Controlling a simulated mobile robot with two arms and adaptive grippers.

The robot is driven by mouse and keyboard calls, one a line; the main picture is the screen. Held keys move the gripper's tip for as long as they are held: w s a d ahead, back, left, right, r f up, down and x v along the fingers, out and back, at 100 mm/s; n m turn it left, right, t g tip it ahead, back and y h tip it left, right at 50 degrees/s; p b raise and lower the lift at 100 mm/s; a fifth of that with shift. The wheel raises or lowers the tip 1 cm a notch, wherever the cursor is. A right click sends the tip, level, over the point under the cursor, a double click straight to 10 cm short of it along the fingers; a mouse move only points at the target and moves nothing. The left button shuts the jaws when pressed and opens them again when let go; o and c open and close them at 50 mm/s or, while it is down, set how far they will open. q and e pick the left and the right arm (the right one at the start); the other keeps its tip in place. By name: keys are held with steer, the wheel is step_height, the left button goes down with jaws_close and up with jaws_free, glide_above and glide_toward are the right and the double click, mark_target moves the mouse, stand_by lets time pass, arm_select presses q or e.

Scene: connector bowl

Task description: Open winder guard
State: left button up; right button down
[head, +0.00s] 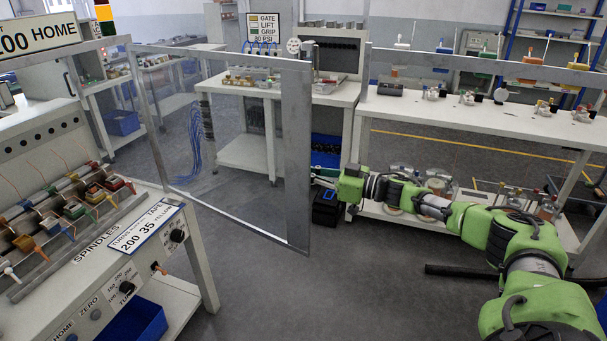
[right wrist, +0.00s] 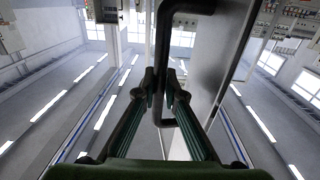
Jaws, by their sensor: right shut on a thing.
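The winder guard is a clear pane in a grey metal frame (head: 296,150). It stands upright in the middle of the head view, at an angle between the winder bench and the rear tables. Its flat metal face (right wrist: 215,60) fills the upper right middle of the right wrist view. A dark bar handle (right wrist: 163,40) stands off this face. My right gripper (right wrist: 164,88) is shut on the handle, its fingers on both sides of the bar. In the head view my right gripper (head: 324,178) is beside the frame's right post, which partly hides it. My left gripper is not in view.
The winder bench with spindles (head: 90,195) and knobs stands at the left. A white table (head: 480,118) with small fixtures runs along the right behind my right arm. A black box (head: 326,208) is on the floor near the gripper. The grey floor in front is clear.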

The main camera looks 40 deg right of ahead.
steer(key=shift+d+f, duration=0.1)
steer(key=shift+d, duration=0.05)
steer(key=c, duration=2.1)
jaws_free()
steer(key=v, duration=1.1)
steer(key=shift+s, duration=0.4)
steer(key=shift+d, duration=0.1)
